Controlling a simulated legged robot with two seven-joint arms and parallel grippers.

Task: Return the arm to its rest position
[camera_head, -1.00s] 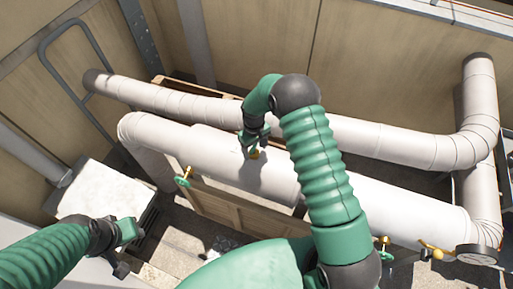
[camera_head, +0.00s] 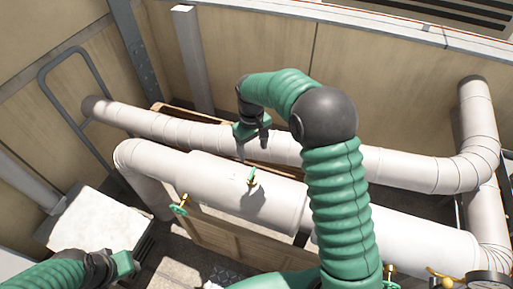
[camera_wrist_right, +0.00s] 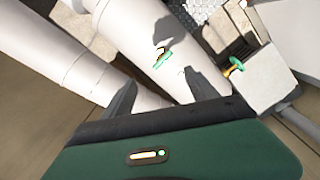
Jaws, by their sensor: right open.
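My right arm, with green ribbed sleeves and a black elbow, arches over the white pipes in the head view. Its right gripper (camera_head: 252,152) points down, open and empty, apart from the green-handled brass valve (camera_head: 251,180) on the front pipe. In the right wrist view the gripper (camera_wrist_right: 160,90) has spread black fingers with nothing between them. The same valve (camera_wrist_right: 161,57) shows beyond the fingertips. My left gripper (camera_head: 124,267) is at lower left, near a white-topped box; its jaw opening is unclear.
The thick front pipe (camera_head: 217,183) and thinner rear pipe (camera_head: 205,118) cross below my right arm. A second green valve (camera_head: 180,205) is at left. The white-topped box (camera_head: 92,222) and a grey rail (camera_head: 42,75) stand left. A gauge (camera_head: 487,281) is at lower right.

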